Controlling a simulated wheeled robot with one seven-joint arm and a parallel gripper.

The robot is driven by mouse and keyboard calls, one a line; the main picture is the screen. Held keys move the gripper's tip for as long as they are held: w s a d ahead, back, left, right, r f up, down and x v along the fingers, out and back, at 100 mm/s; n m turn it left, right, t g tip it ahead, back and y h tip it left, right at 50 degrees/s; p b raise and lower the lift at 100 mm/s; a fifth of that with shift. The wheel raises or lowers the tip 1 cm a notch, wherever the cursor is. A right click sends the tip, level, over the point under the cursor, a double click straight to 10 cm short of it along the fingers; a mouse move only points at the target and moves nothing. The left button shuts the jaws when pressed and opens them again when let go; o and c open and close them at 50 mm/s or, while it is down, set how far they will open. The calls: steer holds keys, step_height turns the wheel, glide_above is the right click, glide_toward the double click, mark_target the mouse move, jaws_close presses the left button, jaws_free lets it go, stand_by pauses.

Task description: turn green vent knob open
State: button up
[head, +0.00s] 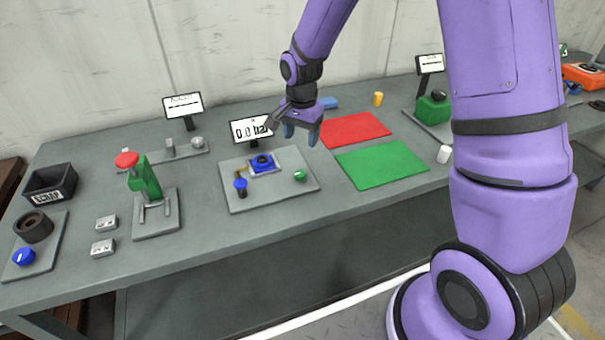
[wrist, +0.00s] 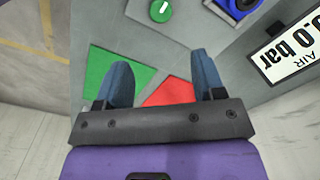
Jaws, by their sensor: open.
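The green vent knob (head: 300,175) sits at the right side of a grey plate (head: 233,202) on the bench. In the wrist view the knob (wrist: 160,11) shows at the top edge, round and green with a white pointer mark on it. My gripper (head: 302,133) hangs above the bench, behind and above the knob in the head view. Its two blue fingers (wrist: 163,80) are spread apart with nothing between them. The knob lies beyond the fingertips and apart from them. A display (head: 252,129) behind the plate reads 0.0 bar.
On the same plate are a blue round part (head: 262,163) and a blue-topped fitting (head: 240,187). A red mat (head: 354,129) and a green mat (head: 381,165) lie to the right. A green press with a red knob (head: 127,160) stands to the left.

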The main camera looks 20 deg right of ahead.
mark_target(300, 173)
step_height(300, 173, down, 13)
steer(key=shift+a+r, duration=0.15)
steer(key=shift+r, duration=0.05)
stand_by(0.4)
steer(key=c, duration=0.9)
